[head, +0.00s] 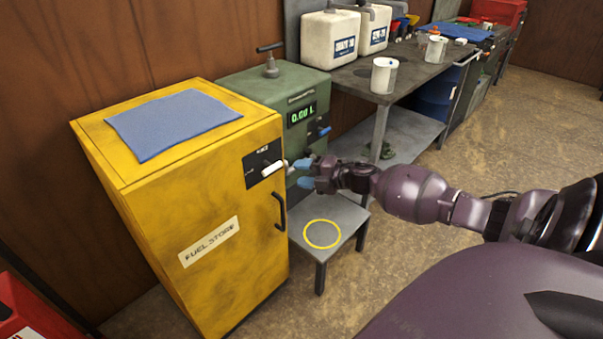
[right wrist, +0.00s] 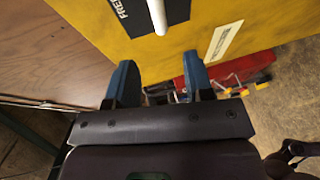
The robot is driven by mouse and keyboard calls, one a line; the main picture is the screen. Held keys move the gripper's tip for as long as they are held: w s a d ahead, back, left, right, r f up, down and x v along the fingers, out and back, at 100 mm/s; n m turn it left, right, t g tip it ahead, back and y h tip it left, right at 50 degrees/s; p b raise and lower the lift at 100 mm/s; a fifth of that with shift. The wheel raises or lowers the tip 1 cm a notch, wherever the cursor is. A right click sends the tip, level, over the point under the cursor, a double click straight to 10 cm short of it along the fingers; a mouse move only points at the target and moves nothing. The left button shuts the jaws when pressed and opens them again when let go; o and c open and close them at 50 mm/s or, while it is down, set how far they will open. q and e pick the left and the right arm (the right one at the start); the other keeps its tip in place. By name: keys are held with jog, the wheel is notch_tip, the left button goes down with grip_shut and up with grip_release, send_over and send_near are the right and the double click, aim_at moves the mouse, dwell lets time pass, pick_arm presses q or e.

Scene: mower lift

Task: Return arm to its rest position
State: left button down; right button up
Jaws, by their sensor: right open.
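My right arm comes in from the right in the head view. Its right gripper (head: 304,172) is open and empty, with blue fingertips pointing at the yellow fuel store cabinet (head: 205,289). The fingertips are close to the white lever (head: 272,168) on the cabinet's black panel; I cannot tell from the head view whether they touch it. In the right wrist view the open fingers (right wrist: 160,84) have nothing between them, and the white lever (right wrist: 157,15) lies beyond them, apart. My left gripper is out of view.
A blue cloth (head: 172,122) lies on the cabinet. A green dispenser (head: 262,88) reading 0.00 L stands behind it. A small stool (head: 340,215) with a yellow ring stands below my gripper. A workbench (head: 352,79) holds white jugs and cans. Open floor lies at right.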

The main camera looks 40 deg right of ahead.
dwell(0.3)
jog(key=s+a+f+m+h+p, duration=0.1)
jog(key=s+a+f+m+h, duration=0.5)
jog(key=s+a+m, duration=0.55)
jog(key=s+a+f+m+g, duration=0.1)
jog(key=s+a+m, duration=0.1)
jog(key=s, duration=0.4)
jog(key=s+a+f+m+g+p, duration=0.1)
jog(key=s+a+f+m, duration=0.1)
jog(key=s+m, duration=0.3)
jog(key=s+a+f+m+g+h, duration=0.1)
jog(key=s+a+f+m, duration=0.1)
jog(key=s, duration=0.5)
jog(key=shift+s+a+m+p, duration=0.3)
jog(key=shift+a+m, duration=0.35)
jog(key=shift+a, duration=0.6)
jog(key=shift+w+f, duration=0.1)
